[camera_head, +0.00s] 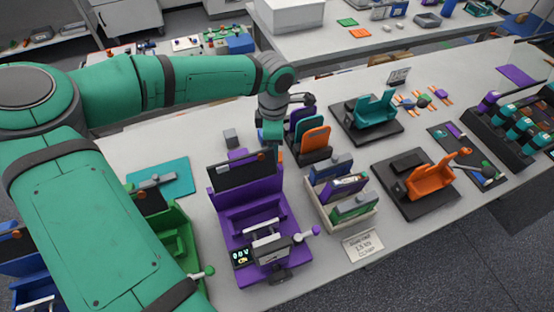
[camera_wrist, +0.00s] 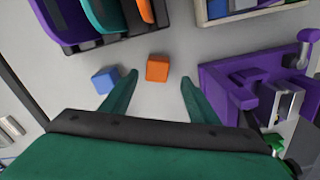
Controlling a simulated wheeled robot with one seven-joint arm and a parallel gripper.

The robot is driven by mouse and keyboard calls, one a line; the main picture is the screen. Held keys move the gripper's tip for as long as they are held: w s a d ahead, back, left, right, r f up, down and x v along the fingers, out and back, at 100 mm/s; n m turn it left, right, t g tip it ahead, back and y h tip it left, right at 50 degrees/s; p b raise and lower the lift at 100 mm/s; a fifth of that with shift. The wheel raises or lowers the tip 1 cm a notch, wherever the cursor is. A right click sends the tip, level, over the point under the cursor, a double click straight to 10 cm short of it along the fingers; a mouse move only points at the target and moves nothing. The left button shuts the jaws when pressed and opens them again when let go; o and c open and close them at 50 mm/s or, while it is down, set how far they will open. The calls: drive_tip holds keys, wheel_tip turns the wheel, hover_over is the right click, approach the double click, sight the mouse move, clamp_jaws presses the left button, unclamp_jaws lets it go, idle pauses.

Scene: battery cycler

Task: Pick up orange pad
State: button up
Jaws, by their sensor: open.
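A small orange block (camera_wrist: 157,68), seemingly the orange pad, lies on the light grey bench in the wrist view. My gripper (camera_wrist: 160,80) is open, its two green fingers spread to either side of the block's line. The block shows near and just past the fingertips, and nothing is held. How high the fingers are above the bench is hard to tell. A small blue block (camera_wrist: 105,80) lies just left of the left finger. In the head view, my gripper (camera_head: 272,137) points down behind the purple fixture (camera_head: 251,213), and the orange block is mostly hidden there.
A dark rack (camera_head: 312,154) with upright coloured panels, one orange, stands close by; it also fills the upper left of the wrist view (camera_wrist: 88,44). A pale tray (camera_head: 352,222) holds several modules. The purple fixture (camera_wrist: 228,85) is right of the right finger.

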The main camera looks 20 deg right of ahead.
drive_tip(key=f, duration=0.5)
drive_tip(key=shift+w+d, duration=0.2)
drive_tip(key=shift+d, duration=0.2)
drive_tip(key=shift+c, duration=0.3)
drive_tip(key=c, duration=1.2)
wheel_tip(320, 180, up, 10)
drive_tip(key=shift+r, duration=0.1)
